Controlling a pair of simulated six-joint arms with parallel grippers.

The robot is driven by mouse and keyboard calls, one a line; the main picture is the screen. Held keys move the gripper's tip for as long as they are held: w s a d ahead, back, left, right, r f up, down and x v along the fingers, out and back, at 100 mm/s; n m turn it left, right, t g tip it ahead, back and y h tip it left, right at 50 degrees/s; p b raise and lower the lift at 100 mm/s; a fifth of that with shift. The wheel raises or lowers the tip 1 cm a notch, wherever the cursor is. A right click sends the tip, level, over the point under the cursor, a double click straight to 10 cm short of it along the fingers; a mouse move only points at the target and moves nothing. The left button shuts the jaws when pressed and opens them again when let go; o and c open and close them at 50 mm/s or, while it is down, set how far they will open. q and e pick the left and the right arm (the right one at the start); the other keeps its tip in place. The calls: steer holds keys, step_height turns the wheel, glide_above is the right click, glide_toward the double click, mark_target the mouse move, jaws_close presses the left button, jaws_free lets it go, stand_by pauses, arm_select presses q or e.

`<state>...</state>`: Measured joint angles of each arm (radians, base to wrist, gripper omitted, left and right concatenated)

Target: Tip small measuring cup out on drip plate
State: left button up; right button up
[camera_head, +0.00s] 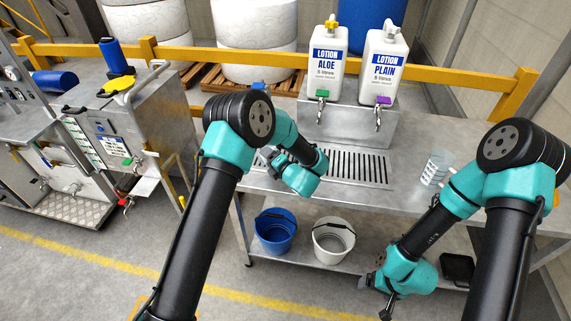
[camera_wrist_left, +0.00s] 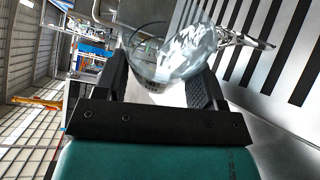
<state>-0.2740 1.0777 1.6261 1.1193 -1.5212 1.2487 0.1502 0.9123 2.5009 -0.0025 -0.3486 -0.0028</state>
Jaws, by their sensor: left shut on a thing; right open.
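My left gripper (camera_wrist_left: 170,92) is shut on a small clear measuring cup (camera_wrist_left: 172,58), with one finger on either side of it. The cup appears tilted. A shiny, clear streak reaches from it toward the slats, and I cannot tell if it is liquid. The slotted drip plate (camera_wrist_left: 275,50) lies beyond the cup in the left wrist view. In the head view the drip plate (camera_head: 352,168) is on the steel bench, and my left gripper (camera_head: 264,156) is at its left end, partly hidden by my arm. My right gripper (camera_head: 384,304) is open and empty, low in front of the bench.
A clear graduated cup (camera_head: 437,167) stands on the bench right of the plate. Blue (camera_head: 275,232) and white (camera_head: 333,241) buckets sit on the lower shelf.

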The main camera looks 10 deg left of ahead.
arm_select(q)
steer(key=shift+d+r+m, duration=0.1)
steer(key=shift+r+m, duration=0.05)
steer(key=shift+m, duration=0.15)
steer(key=shift+w+d+f+m+y, duration=0.35)
steer(key=shift+d+f+m+y, duration=0.1)
steer(key=shift+d+m, duration=0.2)
stand_by(0.8)
steer(key=shift+r+m+t, duration=0.2)
steer(key=shift+m+t, duration=0.1)
steer(key=shift+m, duration=0.15)
steer(key=shift+w+d+r+m, duration=0.1)
steer(key=shift+r+m, duration=0.05)
steer(key=shift+m, duration=0.25)
steer(key=shift+w+d+r+m+y, duration=0.15)
steer(key=shift+m+y, duration=0.1)
steer(key=shift+m, duration=0.25)
